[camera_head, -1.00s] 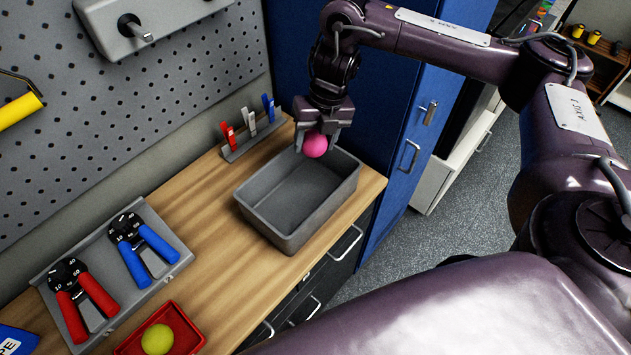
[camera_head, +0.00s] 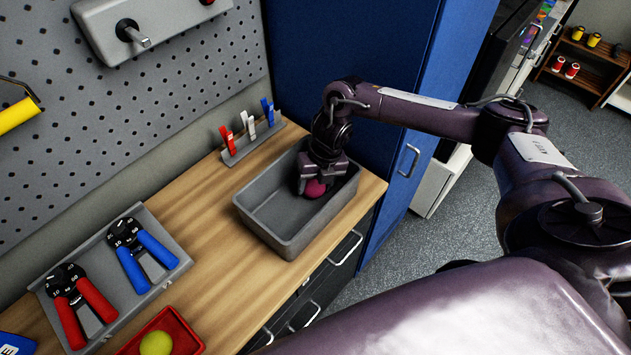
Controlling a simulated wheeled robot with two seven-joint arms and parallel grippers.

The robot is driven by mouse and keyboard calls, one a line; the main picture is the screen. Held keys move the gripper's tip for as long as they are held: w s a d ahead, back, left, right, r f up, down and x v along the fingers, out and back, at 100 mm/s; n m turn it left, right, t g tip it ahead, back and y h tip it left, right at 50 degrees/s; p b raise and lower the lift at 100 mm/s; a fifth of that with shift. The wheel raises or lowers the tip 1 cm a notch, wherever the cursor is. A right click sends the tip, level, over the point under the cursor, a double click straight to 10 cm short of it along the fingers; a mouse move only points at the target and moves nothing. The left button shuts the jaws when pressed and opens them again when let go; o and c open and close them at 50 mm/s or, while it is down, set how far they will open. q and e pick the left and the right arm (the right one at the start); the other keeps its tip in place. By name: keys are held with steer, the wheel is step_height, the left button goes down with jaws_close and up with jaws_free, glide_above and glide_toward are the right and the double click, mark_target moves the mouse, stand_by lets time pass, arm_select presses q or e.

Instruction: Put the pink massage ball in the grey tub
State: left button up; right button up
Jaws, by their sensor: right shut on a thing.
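The pink massage ball (camera_head: 315,189) is between the fingers of my right gripper (camera_head: 318,185), which is shut on it. The gripper points down and holds the ball within the walls of the grey tub (camera_head: 262,224), toward its back right end. Whether the ball touches the tub's floor I cannot tell. The tub stands on the wooden worktop and the rest of its inside looks empty. The gripper and wrist hide part of the tub's back right end. My left gripper is not in view.
A rack with red, white and blue clips (camera_head: 249,139) stands behind the tub. Hand grips lie in a grey tray (camera_head: 176,262) at left. A yellow-green ball (camera_head: 156,343) lies in a red tray (camera_head: 190,332). A blue cabinet (camera_head: 400,60) stands to the right.

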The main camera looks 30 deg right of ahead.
steer(key=o, duration=1.1)
steer(key=shift+f, duration=0.1)
steer(key=shift+c, duration=0.2)
